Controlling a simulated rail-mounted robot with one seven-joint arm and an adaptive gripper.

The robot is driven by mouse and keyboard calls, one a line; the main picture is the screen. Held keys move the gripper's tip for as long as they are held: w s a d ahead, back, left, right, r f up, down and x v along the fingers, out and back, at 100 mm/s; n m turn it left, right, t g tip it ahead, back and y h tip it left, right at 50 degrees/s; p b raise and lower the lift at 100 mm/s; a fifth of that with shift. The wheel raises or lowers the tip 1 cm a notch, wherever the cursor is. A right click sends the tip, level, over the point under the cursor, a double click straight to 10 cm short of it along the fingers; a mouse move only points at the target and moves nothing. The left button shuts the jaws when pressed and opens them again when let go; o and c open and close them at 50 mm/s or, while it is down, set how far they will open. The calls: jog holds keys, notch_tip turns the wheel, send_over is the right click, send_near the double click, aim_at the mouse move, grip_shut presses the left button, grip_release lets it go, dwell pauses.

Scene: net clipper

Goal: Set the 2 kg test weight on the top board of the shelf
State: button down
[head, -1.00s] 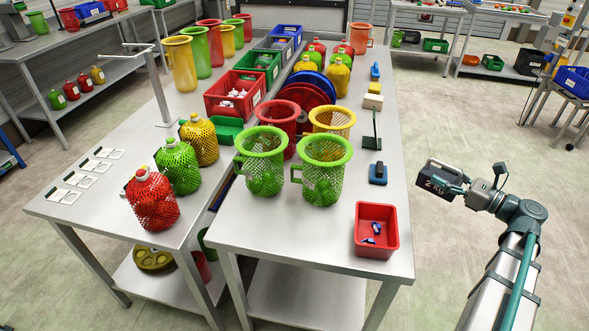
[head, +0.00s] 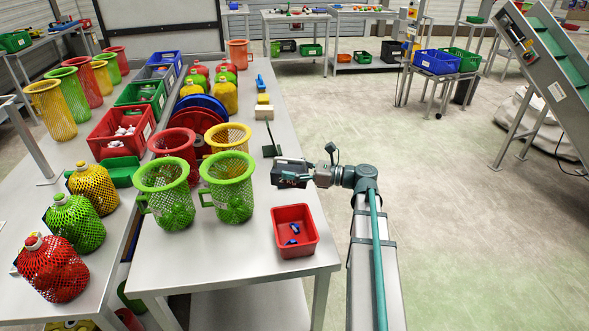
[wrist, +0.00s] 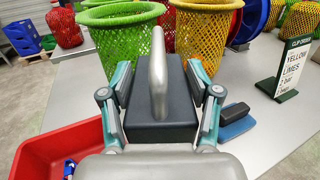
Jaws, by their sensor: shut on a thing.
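The 2 kg test weight (head: 287,173) is a dark block with a pale grey handle. My gripper (head: 303,176) is shut on it and holds it at the right edge of the near table, in front of a small dark sign in the picture. The wrist view shows the weight (wrist: 160,128) between the two teal-and-grey fingers of my gripper (wrist: 158,80), with the handle rising up. Its underside is hidden, so I cannot tell its height above the table. Several racks and benches stand at the back; I cannot tell which is the task's shelf.
A red bin (head: 296,231) with small blue parts stands close by on the table. Green mesh baskets (head: 229,187) and a yellow one stand left of the weight. The floor (head: 450,200) between is open.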

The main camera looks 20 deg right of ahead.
aim_at(277, 168)
jog(key=w+a, duration=0.1)
jog(key=w+a+f, duration=0.1)
jog(key=w, duration=0.1)
jog(key=w+a+f, duration=0.1)
jog(key=w, duration=0.1)
jog(key=shift+w+f+p, duration=0.1)
jog(key=shift+f+p, duration=0.1)
jog(key=shift+p, duration=0.15)
jog(key=shift+w+a+f+p, duration=0.15)
jog(key=shift+w+a+f, duration=0.35)
jog(key=shift+f, duration=0.4)
jog(key=shift+w+a+f+p, duration=0.15)
jog(key=shift+w+a+f, duration=0.1)
jog(key=shift+w+f, duration=0.55)
jog(key=shift+w+a+f+p, duration=0.15)
jog(key=shift+w+a+f, duration=0.3)
jog(key=shift+f, duration=2.2)
jog(key=c, duration=0.7)
grip_release()
jog(key=shift+f, duration=0.2)
jog(key=o, duration=0.5)
jog(key=shift+r, duration=0.1)
